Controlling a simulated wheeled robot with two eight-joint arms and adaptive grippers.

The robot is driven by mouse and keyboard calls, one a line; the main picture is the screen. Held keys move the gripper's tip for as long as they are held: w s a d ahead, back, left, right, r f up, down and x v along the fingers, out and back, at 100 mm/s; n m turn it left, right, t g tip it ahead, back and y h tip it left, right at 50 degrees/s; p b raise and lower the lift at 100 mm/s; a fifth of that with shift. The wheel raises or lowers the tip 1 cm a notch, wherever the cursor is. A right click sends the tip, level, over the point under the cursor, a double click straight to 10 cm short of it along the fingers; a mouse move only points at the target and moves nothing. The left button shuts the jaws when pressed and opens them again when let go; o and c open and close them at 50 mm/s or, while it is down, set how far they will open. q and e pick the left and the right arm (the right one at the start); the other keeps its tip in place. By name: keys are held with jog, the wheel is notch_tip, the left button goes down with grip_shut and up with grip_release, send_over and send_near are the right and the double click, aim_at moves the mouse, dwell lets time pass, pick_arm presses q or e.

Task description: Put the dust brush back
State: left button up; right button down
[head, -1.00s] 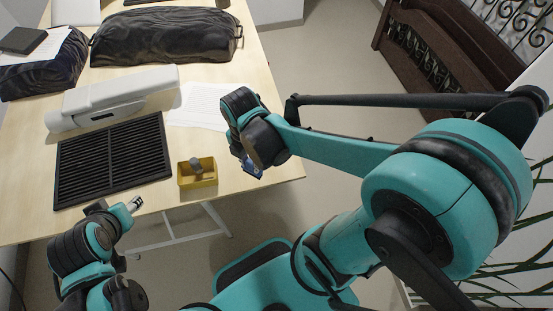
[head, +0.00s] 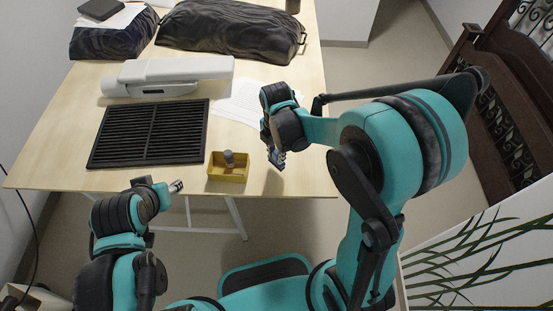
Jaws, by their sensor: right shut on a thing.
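My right gripper (head: 276,159) is over the front right part of the table, just right of the yellow box. It is shut on a small, dark bluish thing, which I take to be the dust brush; the fingers and wrist hide most of it. The open-topped yellow box (head: 228,174) stands near the table's front edge. A grey, knob-like piece (head: 229,157) stands up in it. My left gripper (head: 176,187) is in front of the table edge, left of the box, with silver fingertips. Whether its fingers are apart is unclear.
A black slatted grille (head: 150,133) lies left of the box. Behind it are a long white unit (head: 170,75), white paper sheets (head: 243,101) and dark patterned bundles (head: 232,30). Bare table (head: 310,150) lies right of my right gripper.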

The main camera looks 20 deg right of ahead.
aim_at(276, 159)
jog(key=shift+f+b, duration=0.5)
jog(key=shift+f, duration=1)
jog(key=shift+f, duration=0.1)
jog(key=c, duration=1.7)
grip_release()
jog(key=shift+f, duration=0.1)
jog(key=o, duration=0.4)
jog(key=shift+o, duration=0.2)
jog(key=shift+r, duration=0.2)
